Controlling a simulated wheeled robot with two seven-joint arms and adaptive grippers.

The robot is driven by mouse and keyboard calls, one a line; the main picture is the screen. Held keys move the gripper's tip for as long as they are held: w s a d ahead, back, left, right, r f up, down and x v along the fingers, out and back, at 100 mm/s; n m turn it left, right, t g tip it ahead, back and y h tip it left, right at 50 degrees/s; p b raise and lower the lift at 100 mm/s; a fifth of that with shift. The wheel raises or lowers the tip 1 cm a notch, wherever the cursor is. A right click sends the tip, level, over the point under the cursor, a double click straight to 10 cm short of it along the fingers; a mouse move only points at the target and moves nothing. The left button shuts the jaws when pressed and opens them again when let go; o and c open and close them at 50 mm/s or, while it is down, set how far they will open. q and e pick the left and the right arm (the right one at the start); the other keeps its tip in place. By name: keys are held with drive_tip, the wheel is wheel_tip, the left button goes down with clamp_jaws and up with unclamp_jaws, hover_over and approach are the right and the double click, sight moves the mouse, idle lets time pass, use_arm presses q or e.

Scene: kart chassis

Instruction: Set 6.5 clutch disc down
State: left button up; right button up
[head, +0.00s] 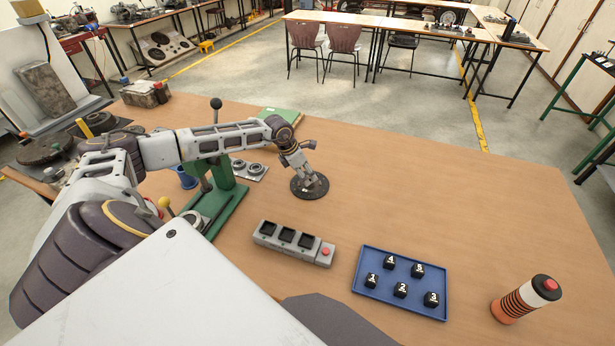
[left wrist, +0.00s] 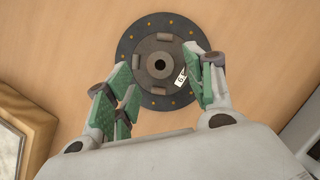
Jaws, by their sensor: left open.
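The clutch disc (head: 309,186) is a dark round plate lying flat on the wooden table, right of the green press. In the left wrist view the disc (left wrist: 158,62) shows a ring of small brass-coloured rivets, a grey hub with a central hole and a small white tag. My left gripper (head: 301,169) is over the disc, pointing down. In the left wrist view my left gripper (left wrist: 165,85) has its green-padded fingers spread apart on either side of the hub, with nothing held between them. My right gripper is not in view.
A grey three-socket block with a red button (head: 293,243) and a blue tray (head: 400,283) of numbered black cubes are in front. An orange-and-black striped cylinder (head: 526,298) stands at right. A green press (head: 222,200) stands left of the disc.

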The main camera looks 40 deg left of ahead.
use_arm(q)
drive_tip(key=v, duration=0.8)
drive_tip(key=shift+r, duration=0.15)
drive_tip(key=shift+s, duration=0.1)
idle(0.6)
drive_tip(key=shift+s, duration=0.15)
